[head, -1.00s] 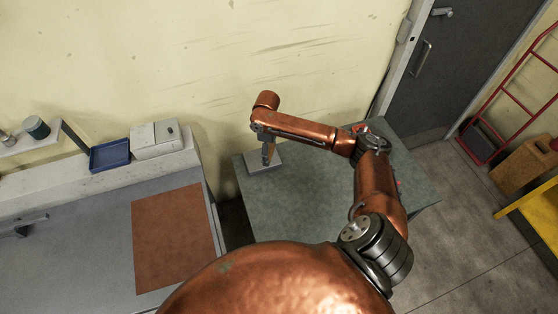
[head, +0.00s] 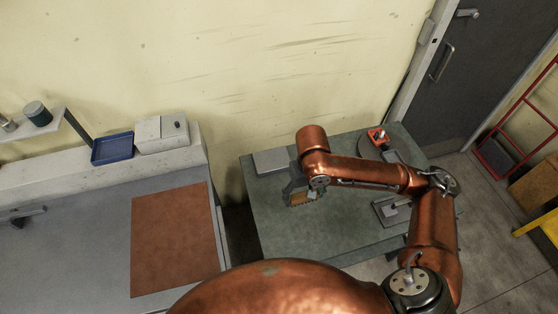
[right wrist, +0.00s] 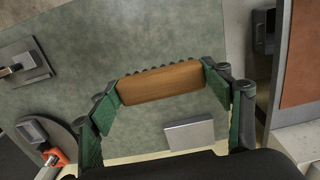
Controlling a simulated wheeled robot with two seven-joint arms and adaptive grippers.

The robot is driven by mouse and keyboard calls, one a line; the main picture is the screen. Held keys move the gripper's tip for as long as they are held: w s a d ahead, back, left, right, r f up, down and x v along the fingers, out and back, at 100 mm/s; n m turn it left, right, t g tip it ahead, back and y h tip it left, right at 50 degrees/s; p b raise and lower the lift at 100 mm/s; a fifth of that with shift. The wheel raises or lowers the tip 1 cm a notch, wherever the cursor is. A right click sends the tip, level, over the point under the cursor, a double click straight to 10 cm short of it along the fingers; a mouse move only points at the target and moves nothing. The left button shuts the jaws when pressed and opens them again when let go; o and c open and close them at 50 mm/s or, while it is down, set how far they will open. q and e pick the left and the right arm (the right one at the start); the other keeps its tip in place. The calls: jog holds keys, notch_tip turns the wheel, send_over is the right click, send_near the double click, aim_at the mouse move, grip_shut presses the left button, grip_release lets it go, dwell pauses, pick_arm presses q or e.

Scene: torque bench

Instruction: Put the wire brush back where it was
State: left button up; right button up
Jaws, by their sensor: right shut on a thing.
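The wire brush (head: 301,199) has a brown wooden back with dark bristles along one side. My right gripper (head: 305,194) is shut on it and holds it over the green-grey table (head: 290,231). In the right wrist view the wooden back of the brush (right wrist: 160,82) spans between the two green-padded fingers of the gripper (right wrist: 163,84). A pale grey plate (head: 270,162) lies at the table's back left corner, apart from the brush; it also shows in the right wrist view (right wrist: 189,134). I cannot tell the brush's height above the table. My left gripper is not in view.
On the table's right are a metal plate with a post (head: 393,211) and an orange item (head: 377,136) on a dark round base. The left bench has an orange-brown mat (head: 178,240), a blue tray (head: 112,148) and a white box (head: 160,134). The table's front left is clear.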

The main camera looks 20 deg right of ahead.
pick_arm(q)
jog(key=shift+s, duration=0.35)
